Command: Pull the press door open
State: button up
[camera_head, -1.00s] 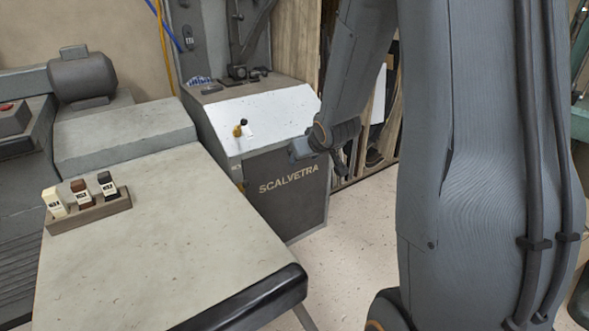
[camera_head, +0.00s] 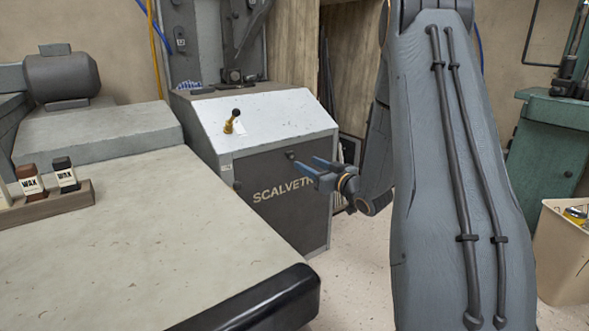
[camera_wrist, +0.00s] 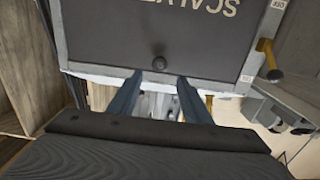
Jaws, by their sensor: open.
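The press door (camera_head: 285,205) is a dark grey panel lettered SCALVETRA on the front of the pale press cabinet (camera_head: 272,124). It looks shut. A small round dark knob (camera_head: 290,154) sits near its upper edge. My gripper (camera_head: 311,166) is open and empty, its blue fingers pointing at the door just right of the knob in the head view. In the wrist view the door (camera_wrist: 100,40) appears upside down. There the knob (camera_wrist: 158,63) lies just beyond and between the fingertips (camera_wrist: 160,76), with no contact visible.
A brass lever (camera_head: 230,124) with a black ball stands on the sloped cabinet top. A bench (camera_head: 120,230) with a wax-bottle rack (camera_head: 50,203) fills the left front. A green machine (camera_head: 550,150) and a beige bin (camera_head: 562,255) stand at right. Floor is clear before the door.

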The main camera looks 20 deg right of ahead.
aim_at(292, 156)
jog(key=shift+b+x, duration=1.55)
jog(key=shift+x, duration=2.3)
grip_shut()
